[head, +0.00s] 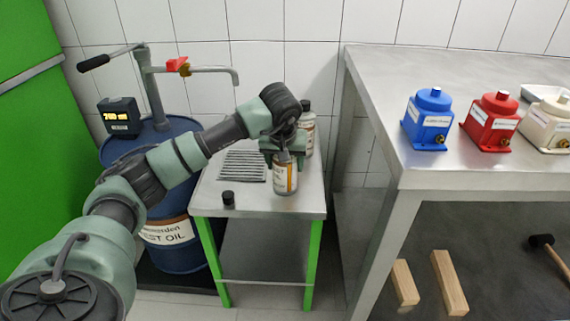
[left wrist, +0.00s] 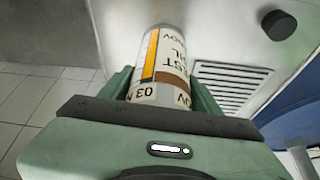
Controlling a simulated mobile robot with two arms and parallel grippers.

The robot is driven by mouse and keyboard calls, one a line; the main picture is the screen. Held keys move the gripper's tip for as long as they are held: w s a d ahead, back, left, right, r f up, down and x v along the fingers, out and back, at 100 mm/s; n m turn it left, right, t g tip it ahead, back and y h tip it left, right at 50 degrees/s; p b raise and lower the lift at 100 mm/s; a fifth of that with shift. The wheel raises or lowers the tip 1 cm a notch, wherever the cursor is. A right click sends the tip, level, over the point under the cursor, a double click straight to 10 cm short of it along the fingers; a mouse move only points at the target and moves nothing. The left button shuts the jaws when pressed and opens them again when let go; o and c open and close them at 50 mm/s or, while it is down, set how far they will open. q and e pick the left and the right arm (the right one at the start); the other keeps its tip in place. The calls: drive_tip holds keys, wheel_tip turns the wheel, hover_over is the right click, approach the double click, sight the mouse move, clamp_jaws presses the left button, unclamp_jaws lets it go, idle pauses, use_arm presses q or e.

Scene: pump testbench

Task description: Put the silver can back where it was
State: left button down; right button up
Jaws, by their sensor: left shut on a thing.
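The silver can (head: 285,178), with a white and orange label, is at the front right part of the small green-legged table (head: 237,205). My left gripper (head: 284,154) is shut on the can, its fingers on either side. My right gripper is not in view.
A black cap (head: 228,199) and a slotted grate (head: 243,165) are on the small table. A blue oil drum (head: 178,238) with a hand pump (head: 150,85) stands left. The steel bench (head: 440,75) at right bears blue, red and cream pumps.

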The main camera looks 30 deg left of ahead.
use_arm(q)
drive_tip(key=shift+c, duration=1.6)
unclamp_jaws()
drive_tip(key=p+v, duration=0.1)
drive_tip(key=v, duration=0.4)
drive_tip(key=shift+w, duration=0.15)
drive_tip(key=p+v, duration=0.1)
drive_tip(key=v, duration=0.6)
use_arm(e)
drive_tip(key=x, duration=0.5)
use_arm(q)
drive_tip(key=shift+d+r, duration=0.1)
